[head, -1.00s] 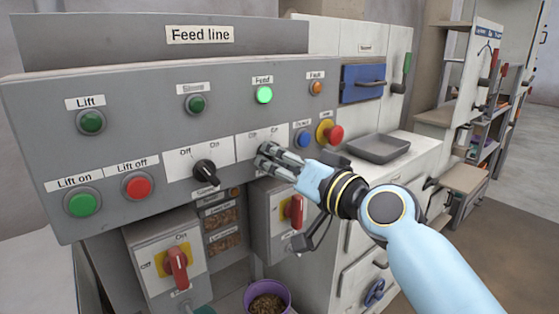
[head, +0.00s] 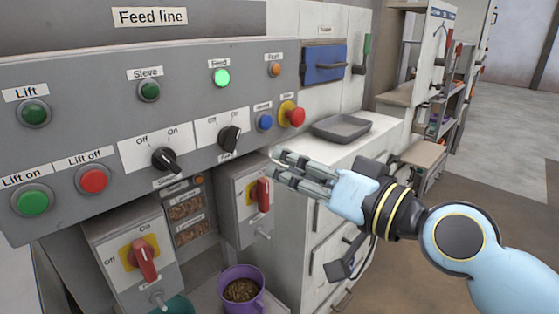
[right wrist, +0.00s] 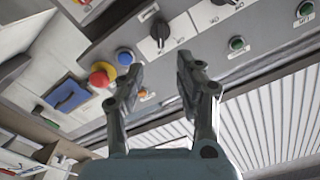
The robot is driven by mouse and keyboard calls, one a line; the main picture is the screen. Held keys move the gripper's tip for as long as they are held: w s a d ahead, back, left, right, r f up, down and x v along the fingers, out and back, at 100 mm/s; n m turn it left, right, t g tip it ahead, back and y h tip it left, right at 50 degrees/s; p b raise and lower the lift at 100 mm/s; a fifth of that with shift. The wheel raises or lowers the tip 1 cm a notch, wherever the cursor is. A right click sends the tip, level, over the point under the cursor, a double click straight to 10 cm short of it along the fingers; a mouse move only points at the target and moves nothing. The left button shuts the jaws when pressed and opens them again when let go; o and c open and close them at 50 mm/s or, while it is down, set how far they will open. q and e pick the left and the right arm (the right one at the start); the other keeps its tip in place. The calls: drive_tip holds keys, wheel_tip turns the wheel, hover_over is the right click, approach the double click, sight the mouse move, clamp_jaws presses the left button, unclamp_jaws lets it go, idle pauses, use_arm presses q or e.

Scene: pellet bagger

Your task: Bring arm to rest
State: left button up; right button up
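My right gripper (head: 272,168) is in front of the grey Feed line panel (head: 75,112), apart from it. In the right wrist view its two fingers (right wrist: 160,75) are spread with nothing between them. The black feed selector knob (head: 229,138) is now uncovered, left of and above the fingertips, and the green Feed lamp (head: 221,78) is lit. The knob also shows beyond the fingers in the right wrist view (right wrist: 160,30). My left gripper is not in view.
A red emergency button (head: 294,116) on a yellow base sticks out close above the gripper. A grey tray (head: 341,127) lies on the white counter behind. A red-handled switch box (head: 250,198) and a purple bucket of pellets (head: 240,292) are below. Open floor lies at right.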

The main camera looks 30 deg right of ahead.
idle(0.4)
drive_tip(key=d+f+g+h+b, duration=0.1)
drive_tip(key=d+f+g+b, duration=0.15)
drive_tip(key=f, duration=1.05)
drive_tip(key=d+f+g+h+b, duration=0.15)
drive_tip(key=f+b, duration=0.25)
drive_tip(key=f, duration=0.9)
drive_tip(key=s+d+f+g+h+b, duration=0.1)
drive_tip(key=s+f+g, duration=0.15)
drive_tip(key=f, duration=0.75)
drive_tip(key=s+d+f+g+h+b, duration=0.15)
drive_tip(key=s+f, duration=0.25)
drive_tip(key=f, duration=0.5)
drive_tip(key=s+d+f+g+h+b, duration=0.1)
drive_tip(key=s+d+f+g+b, duration=0.15)
drive_tip(key=s+f, duration=1.25)
drive_tip(key=s+f+n+g, duration=0.1)
drive_tip(key=s+f+g, duration=0.1)
drive_tip(key=s, duration=0.4)
drive_tip(key=s+f+g, duration=0.1)
drive_tip(key=s+f, duration=0.4)
drive_tip(key=s, duration=0.2)
drive_tip(key=s+d+f+n+g+h, duration=0.1)
drive_tip(key=s+f+g, duration=0.1)
drive_tip(key=s, duration=0.4)
drive_tip(key=shift+s+f+n+g+b, duration=0.35)
drive_tip(key=shift+f+b, duration=0.1)
drive_tip(key=shift+f, duration=0.25)
